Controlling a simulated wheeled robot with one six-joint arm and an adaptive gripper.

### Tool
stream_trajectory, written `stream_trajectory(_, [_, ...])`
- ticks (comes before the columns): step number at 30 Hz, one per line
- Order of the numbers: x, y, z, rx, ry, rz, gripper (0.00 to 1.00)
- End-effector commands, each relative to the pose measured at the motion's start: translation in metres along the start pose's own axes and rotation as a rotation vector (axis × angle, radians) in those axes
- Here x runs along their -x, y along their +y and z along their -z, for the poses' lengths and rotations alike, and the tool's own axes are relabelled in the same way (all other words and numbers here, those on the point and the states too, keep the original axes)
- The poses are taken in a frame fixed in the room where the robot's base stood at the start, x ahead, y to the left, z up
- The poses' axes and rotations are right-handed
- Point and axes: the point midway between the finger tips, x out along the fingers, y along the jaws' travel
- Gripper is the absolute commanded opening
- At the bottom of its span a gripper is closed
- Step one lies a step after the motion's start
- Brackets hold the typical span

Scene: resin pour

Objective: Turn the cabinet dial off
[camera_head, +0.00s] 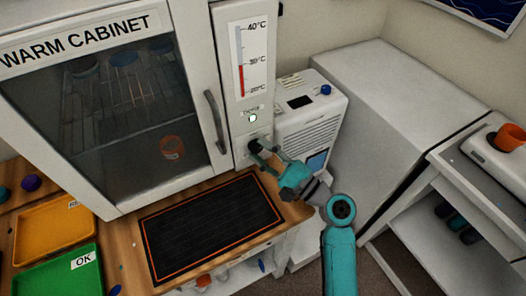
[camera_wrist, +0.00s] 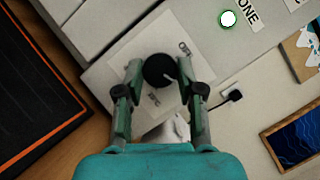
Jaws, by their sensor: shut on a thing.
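The cabinet dial (camera_wrist: 158,70) is a round black knob with a pale pointer line, on a light label plate (camera_wrist: 125,52) with "OFF" printed at its upper right in the wrist view. The line seems to point right and slightly down, not clearly at "OFF". My gripper (camera_wrist: 163,76) has a finger on each side of the dial and is shut on it. In the camera_head view my gripper (camera_head: 265,156) reaches the lower right of the white warm cabinet (camera_head: 222,118), hiding most of the dial. A lamp (camera_head: 253,118) above it is lit.
A black mat (camera_head: 212,222) with an orange border lies on the wooden worktop below the cabinet. Yellow (camera_head: 55,228) and green (camera_head: 62,275) trays are at left. A white vented unit (camera_head: 312,122) stands close to the right of my gripper.

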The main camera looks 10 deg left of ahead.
Motion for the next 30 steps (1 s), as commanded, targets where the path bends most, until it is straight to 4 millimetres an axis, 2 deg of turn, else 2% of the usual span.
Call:
stream_trajectory(11, [0.0002, -0.0023, -0.0004, 0.18, 0.013, -0.094, 0.03])
stream_trajectory(30, [-0.0013, -0.0055, -0.0037, 0.712, 0.052, -0.374, 0.03])
